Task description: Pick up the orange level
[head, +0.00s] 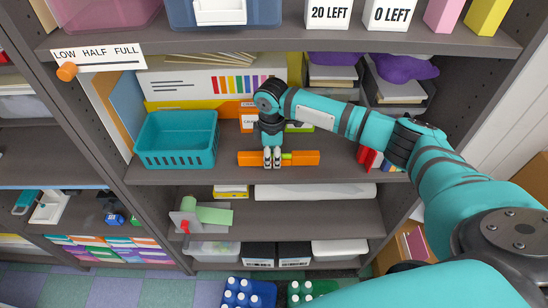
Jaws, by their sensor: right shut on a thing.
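The orange level (304,158) is a long orange bar with a small yellow-green part near its middle. It lies lengthwise along the front part of a dark shelf in the head view. My right gripper (272,157) comes down over it from above and is shut on it left of its middle. The fingers cover a small part of the level. Whether the level touches the shelf or is slightly above it, I cannot tell. My left gripper is not in view.
A teal basket (177,163) stands left of the level on the same shelf. Boxes and a paper pack (190,84) stand behind. The upper shelf (270,43) overhangs the space. Red books (368,158) stand to the right, partly behind my arm.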

